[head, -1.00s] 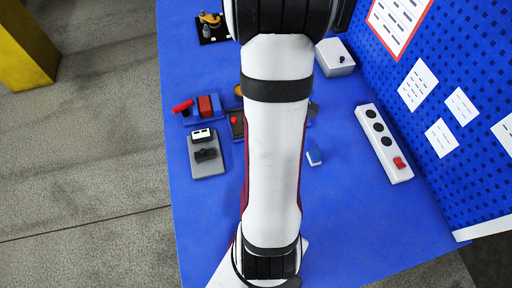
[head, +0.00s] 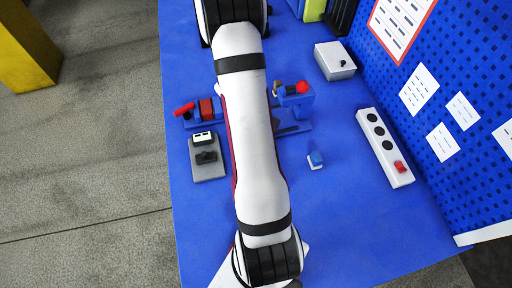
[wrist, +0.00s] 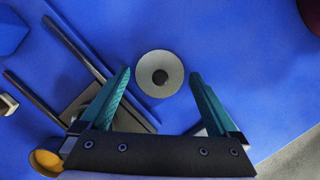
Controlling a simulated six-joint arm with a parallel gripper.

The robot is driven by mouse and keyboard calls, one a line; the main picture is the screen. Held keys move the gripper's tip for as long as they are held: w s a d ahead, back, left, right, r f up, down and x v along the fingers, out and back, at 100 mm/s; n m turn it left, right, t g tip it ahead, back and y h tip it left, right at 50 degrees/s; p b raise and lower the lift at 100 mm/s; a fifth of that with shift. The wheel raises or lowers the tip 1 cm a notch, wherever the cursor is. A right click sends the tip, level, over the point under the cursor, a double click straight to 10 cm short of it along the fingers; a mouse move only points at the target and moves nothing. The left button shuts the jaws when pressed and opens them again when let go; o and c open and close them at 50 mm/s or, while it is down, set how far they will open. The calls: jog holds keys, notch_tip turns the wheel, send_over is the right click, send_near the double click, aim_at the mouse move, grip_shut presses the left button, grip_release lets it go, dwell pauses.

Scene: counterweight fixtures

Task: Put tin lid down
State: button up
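A round grey disc with a dark centre (wrist: 159,74) lies between and just beyond my fingertips in the wrist view; it looks like the tin lid. My gripper (wrist: 160,76) has its two teal fingers spread apart, one on each side of the disc, with a gap to both. I cannot tell the disc's height above the blue surface. In the head view my arm covers the gripper, and I cannot make out the disc there.
A dark plate with a rod (wrist: 90,100) and a yellow round piece (wrist: 46,161) lie left of my fingers. On the blue table (head: 350,225) stand a blue fixture with a red knob (head: 302,88), a grey switch block (head: 207,160), a white button strip (head: 385,147) and a grey box (head: 335,61).

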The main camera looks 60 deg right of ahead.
jog(key=v, duration=1.2)
jog(key=w+a+r+m+t, duration=0.1)
jog(key=a+r, duration=0.2)
jog(key=a, duration=0.3)
jog(key=a+r+m+t, duration=0.1)
jog(key=a+r, duration=0.3)
jog(key=a, duration=0.2)
jog(key=s+a+r+m+y, duration=0.1)
jog(key=s+a, duration=0.3)
jog(key=a, duration=0.4)
jog(key=s+a+r+m+t, duration=0.1)
jog(key=s+a, duration=0.3)
jog(key=a, duration=0.4)
jog(key=shift+r+m+y, duration=0.4)
jog(key=shift+m, duration=0.4)
